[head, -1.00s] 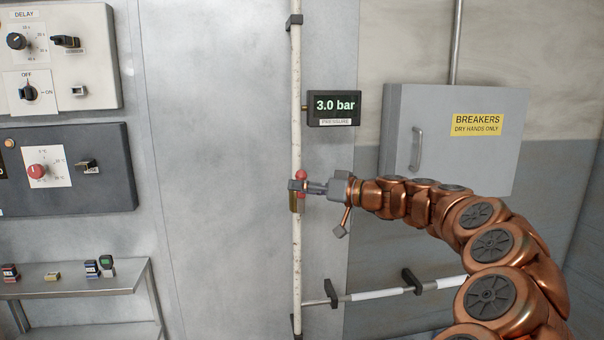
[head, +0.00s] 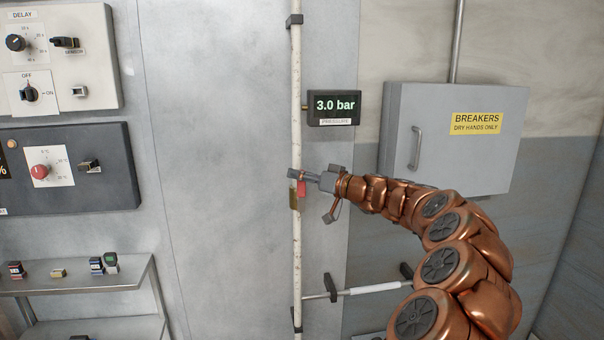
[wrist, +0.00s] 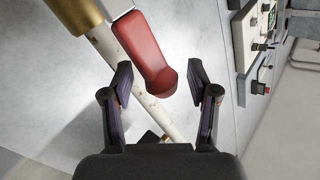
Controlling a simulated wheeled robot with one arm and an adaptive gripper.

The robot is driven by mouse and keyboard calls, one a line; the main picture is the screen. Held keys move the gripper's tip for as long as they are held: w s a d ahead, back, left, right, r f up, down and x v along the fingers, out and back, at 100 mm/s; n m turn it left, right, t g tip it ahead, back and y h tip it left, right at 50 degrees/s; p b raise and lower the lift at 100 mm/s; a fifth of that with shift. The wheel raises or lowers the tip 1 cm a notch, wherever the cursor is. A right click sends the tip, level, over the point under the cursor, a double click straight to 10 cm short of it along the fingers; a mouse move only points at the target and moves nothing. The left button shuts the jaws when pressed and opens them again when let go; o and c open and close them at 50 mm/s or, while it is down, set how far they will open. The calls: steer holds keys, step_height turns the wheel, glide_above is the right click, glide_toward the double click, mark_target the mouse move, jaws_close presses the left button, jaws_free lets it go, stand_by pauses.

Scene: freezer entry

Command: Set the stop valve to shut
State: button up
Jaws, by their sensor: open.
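The stop valve has a brass body (head: 294,199) on a white vertical pipe (head: 297,110) and a red lever (head: 301,187). In the wrist view the brass body (wrist: 92,15) is at the upper left. There the red lever (wrist: 145,50) extends from it toward my gripper, roughly along the pipe. My gripper (wrist: 160,76) is open, with one finger on each side of the lever's free end. I cannot tell whether a finger touches it. In the head view my gripper (head: 305,176) is at the pipe and partly hides the lever.
A pressure display (head: 334,107) reads 3.0 bar, above my gripper. A grey breaker box (head: 465,155) is on the wall to the right. Control panels (head: 95,185) and a shelf (head: 80,280) with small items are at left. A lower pipe (head: 375,289) branches right.

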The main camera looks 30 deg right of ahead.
steer(key=shift+c, duration=0.5)
jaws_close()
